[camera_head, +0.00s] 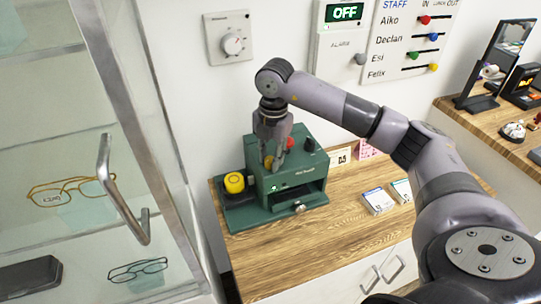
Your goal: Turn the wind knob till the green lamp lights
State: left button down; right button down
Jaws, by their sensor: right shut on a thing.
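A dark green machine (300,199) stands on the wooden counter. My right gripper (271,163) points down over its top and is shut on an orange knob (267,162), mostly hidden by the fingers. A red knob (290,143) and a dark knob (309,145) show behind the gripper. A yellow round part (234,182) sits on the machine's lower left ledge. Labels are too small to read, so I cannot tell which part is the wind knob. A small pale green spot (275,188) shows on the front; I cannot tell whether it is a lit lamp. My left gripper is out of view.
A glass cabinet door (125,110) with a metal handle (120,195) stands at the left, near the machine. Small boxes (378,201) lie on the counter (290,255) to the right. A wall dial (233,43) and an "OFF" sign (345,13) are above.

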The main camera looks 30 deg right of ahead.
jog(key=shift+r+m, duration=0.15)
jog(key=shift+m, duration=2.05)
jog(key=c, duration=1.3)
grip_release()
notch_tip(320, 180, up, 12)
jog(key=shift+s, duration=0.3)
